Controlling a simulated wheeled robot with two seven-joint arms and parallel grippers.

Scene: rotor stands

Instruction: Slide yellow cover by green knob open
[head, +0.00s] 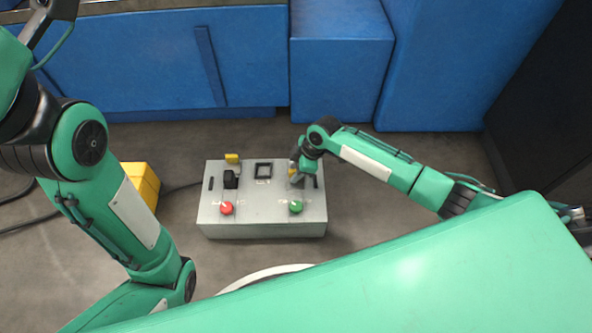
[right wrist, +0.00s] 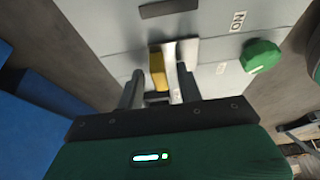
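A grey control box (head: 262,227) stands on the floor in the head view. Its green knob (head: 296,207) is at the front right; it also shows in the right wrist view (right wrist: 262,56). The yellow cover (right wrist: 157,71) behind the green knob shows between my right gripper's fingers (right wrist: 160,88), beside a pale metal plate. The fingers are apart, with a gap visible at the cover's left; contact on the right is unclear. In the head view my right gripper (head: 297,170) hides most of this cover. My left arm is at the left; its fingers are not visible.
The box also bears a red knob (head: 227,208), a second yellow cover (head: 232,158) with a black switch (head: 230,179), and a black square frame (head: 264,170). A yellow case (head: 143,184) stands left of the box. Blue cabinets (head: 165,65) line the back.

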